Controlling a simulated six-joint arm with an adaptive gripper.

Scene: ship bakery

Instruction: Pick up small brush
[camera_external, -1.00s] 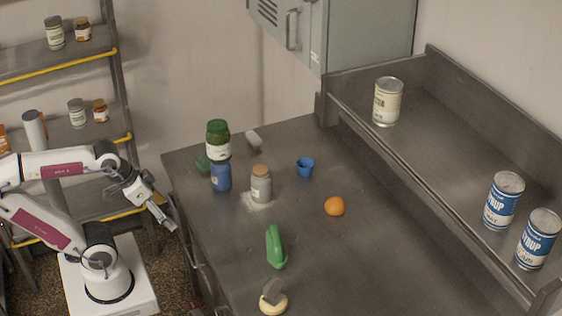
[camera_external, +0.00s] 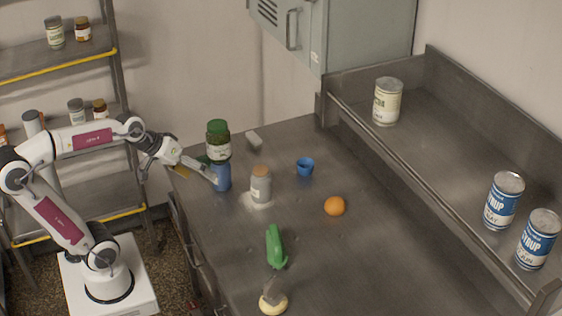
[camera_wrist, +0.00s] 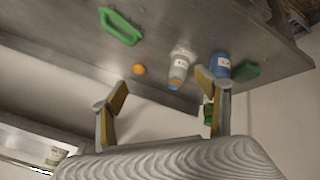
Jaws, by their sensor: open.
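A small round brush (camera_external: 273,303) with a cream base and a grey knob seems to sit at the table's front edge in the external view. A green handled thing (camera_external: 276,247), perhaps also a brush, lies behind it; its loop handle shows in the wrist view (camera_wrist: 120,26). My gripper (camera_external: 199,176) is open and empty at the table's left edge, close to a blue can (camera_external: 221,178), far from both. In the wrist view my gripper's fingers (camera_wrist: 162,82) are spread apart. I cannot tell if a finger touches the can. The round brush is not seen there.
A cork-topped grey jar (camera_external: 261,185), a blue cup (camera_external: 305,166), an orange (camera_external: 334,206) and a white block (camera_external: 254,139) are on the table (camera_external: 380,260). A raised shelf (camera_external: 440,150) with cans borders the right.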

